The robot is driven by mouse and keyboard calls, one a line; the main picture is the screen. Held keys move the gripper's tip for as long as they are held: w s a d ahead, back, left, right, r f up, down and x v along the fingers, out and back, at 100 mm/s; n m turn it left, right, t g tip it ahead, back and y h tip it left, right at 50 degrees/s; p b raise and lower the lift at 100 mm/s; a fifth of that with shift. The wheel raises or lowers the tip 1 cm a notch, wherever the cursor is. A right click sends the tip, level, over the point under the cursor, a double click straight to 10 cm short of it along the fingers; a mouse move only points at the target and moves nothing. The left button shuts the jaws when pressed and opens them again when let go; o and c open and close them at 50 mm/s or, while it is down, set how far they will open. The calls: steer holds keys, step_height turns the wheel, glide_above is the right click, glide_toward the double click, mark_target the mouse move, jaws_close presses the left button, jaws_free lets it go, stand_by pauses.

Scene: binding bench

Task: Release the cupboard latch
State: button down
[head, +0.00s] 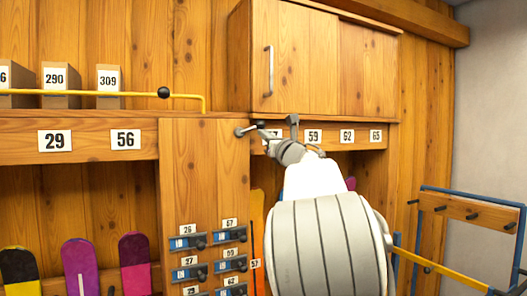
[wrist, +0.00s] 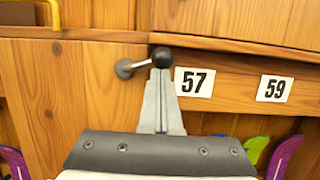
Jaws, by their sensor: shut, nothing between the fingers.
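The cupboard (head: 315,65) is a wooden wall unit with its doors shut and a vertical metal handle (head: 268,72) on the left door. Below its lower left corner is the latch (head: 241,131), a small metal lever on a round pivot. In the wrist view the latch lever (wrist: 142,63) rises slightly rightward from the pivot to a dark ball. My gripper (head: 266,135) is shut and empty. In the wrist view its fingertips (wrist: 160,74) are right at the ball, partly overlapping it in the picture; I cannot tell whether they touch.
A yellow bar (head: 90,94) with a black knob runs along the left shelf before numbered boxes (head: 60,86). Below are several snowboards (head: 80,265) and labelled blue-grey holders (head: 188,242). A blue-framed peg rack (head: 470,207) stands at right. Number plates (wrist: 194,82) line the rail beside my fingers.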

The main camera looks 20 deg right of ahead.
steer(key=r+n+y+b, duration=0.1)
steer(key=n, duration=0.2)
steer(key=r+n+y+b, duration=0.1)
steer(key=n, duration=0.2)
steer(key=r+n+y+b, duration=0.1)
steer(key=n, duration=0.1)
steer(key=shift+a+n+g, duration=0.25)
steer(key=shift+n+g, duration=0.15)
steer(key=shift+a+r+n+g+y, duration=0.25)
steer(key=shift+r+n, duration=0.05)
steer(key=shift+n, duration=0.65)
steer(key=shift+a+r+n+g+y, duration=0.25)
steer(key=shift+r+n+g+y, duration=0.05)
steer(key=shift+n, duration=0.7)
steer(key=shift+a+r+n+g+y, duration=0.25)
steer(key=shift+r+n, duration=0.05)
steer(key=shift+n, duration=0.65)
